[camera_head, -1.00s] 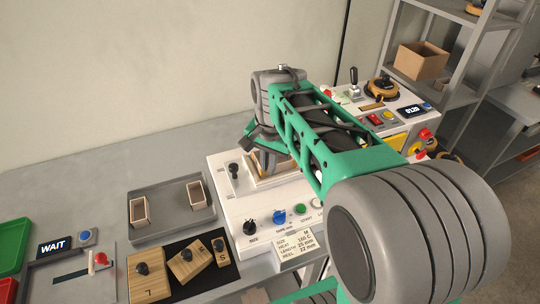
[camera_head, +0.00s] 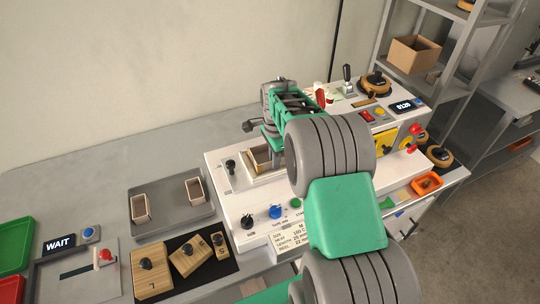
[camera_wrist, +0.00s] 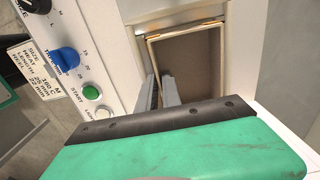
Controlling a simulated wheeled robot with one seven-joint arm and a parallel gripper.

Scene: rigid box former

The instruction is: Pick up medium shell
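An open cardboard shell (camera_head: 262,157), apparently the medium one, sits in the recess of the white machine (camera_head: 222,158). In the wrist view the shell (camera_wrist: 200,62) shows from above, with a thin pale rim and a brown inside. My gripper (camera_wrist: 160,86) is at the shell's left wall. Its two grey fingers stand a narrow gap apart, with the wall's lower end seemingly between their tips. I cannot tell whether they touch it. In the head view my arm hides part of the shell and the fingertips.
A grey tray (camera_head: 168,211) holds two other shells, one at left (camera_head: 140,207) and one at right (camera_head: 195,190). Knobbed wooden blocks (camera_head: 188,258) lie in front of it. The machine's front has a blue knob (camera_head: 275,212) and a green button (camera_wrist: 91,92). Shelving stands at the right.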

